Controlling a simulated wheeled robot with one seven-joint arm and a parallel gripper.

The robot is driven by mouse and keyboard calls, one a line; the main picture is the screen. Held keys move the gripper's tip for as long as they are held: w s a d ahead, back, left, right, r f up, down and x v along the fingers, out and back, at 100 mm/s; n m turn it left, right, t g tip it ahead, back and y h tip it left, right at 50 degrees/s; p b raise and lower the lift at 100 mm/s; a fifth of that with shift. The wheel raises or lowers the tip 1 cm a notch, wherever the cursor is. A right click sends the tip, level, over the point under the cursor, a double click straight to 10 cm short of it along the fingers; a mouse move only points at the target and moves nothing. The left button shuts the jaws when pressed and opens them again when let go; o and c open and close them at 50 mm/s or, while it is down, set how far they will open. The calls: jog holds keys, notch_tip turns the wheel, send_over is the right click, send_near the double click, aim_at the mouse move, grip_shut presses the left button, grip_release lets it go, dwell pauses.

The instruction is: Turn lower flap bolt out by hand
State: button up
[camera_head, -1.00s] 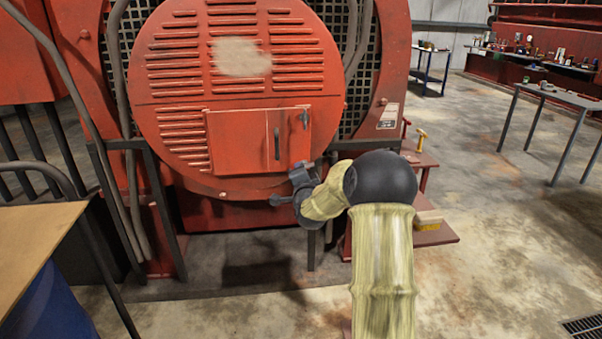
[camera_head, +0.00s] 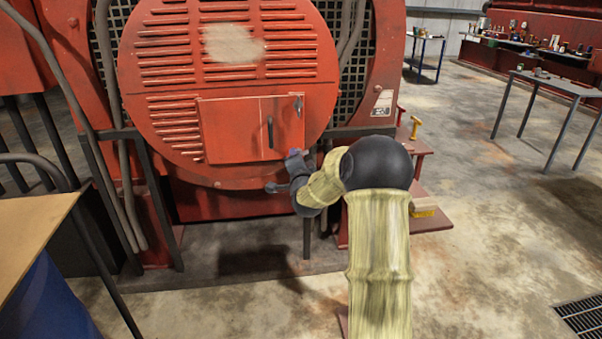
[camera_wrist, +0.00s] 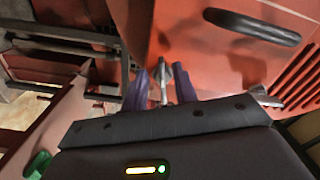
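The red flap (camera_head: 235,130) is on the round louvred cover and looks closed. It has a dark handle (camera_head: 270,132), also in the wrist view (camera_wrist: 252,26). A metal bolt (camera_head: 298,104) is at its upper right. The lower flap bolt (camera_wrist: 162,82) is a grey metal piece between the purple fingers of my gripper (camera_wrist: 159,88) in the wrist view. The fingers look apart, with gaps beside the bolt. In the head view my gripper (camera_head: 293,155) is at the flap's lower right corner and hides the lower bolt. The upper bolt also shows in the wrist view (camera_wrist: 263,96).
A dark frame bar (camera_head: 365,131) runs right of the cover. Red steps (camera_head: 432,216) with a yellow-handled object (camera_head: 415,127) stand at the right. A wooden board (camera_head: 28,235) is at the left. Open floor (camera_head: 490,220) lies to the right.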

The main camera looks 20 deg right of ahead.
jog(key=b+v, duration=0.2)
jog(key=v, duration=1.5)
jog(key=shift+a, duration=0.15)
jog(key=shift+w+r, duration=0.1)
jog(key=shift+w, duration=0.05)
